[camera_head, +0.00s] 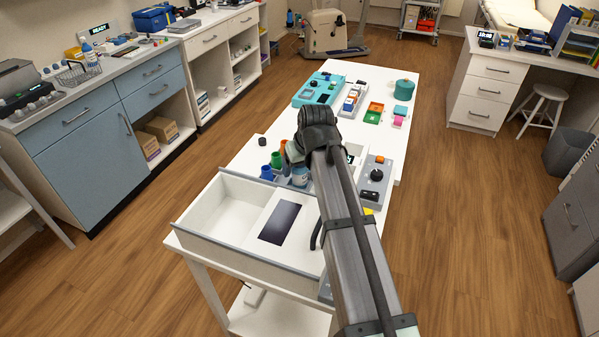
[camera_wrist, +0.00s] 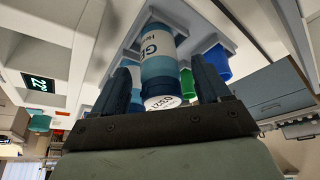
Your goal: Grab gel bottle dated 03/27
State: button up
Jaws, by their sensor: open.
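A gel bottle (camera_wrist: 158,58) with a white and blue-teal banded label reading "GE…" shows in the wrist view. My fingertips are hidden there.
A green cup (camera_head: 276,161) and a blue cup (camera_head: 266,172) stand close to the bottle's left. An open white drawer-like tray (camera_head: 185,224) lies nearer. A grey control box (camera_head: 378,172) is right of my arm. Colored boxes and a teal device (camera_head: 318,90) stand at the far end.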

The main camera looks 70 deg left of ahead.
jog(key=shift+c, duration=0.4)
jog(key=c, duration=1.1)
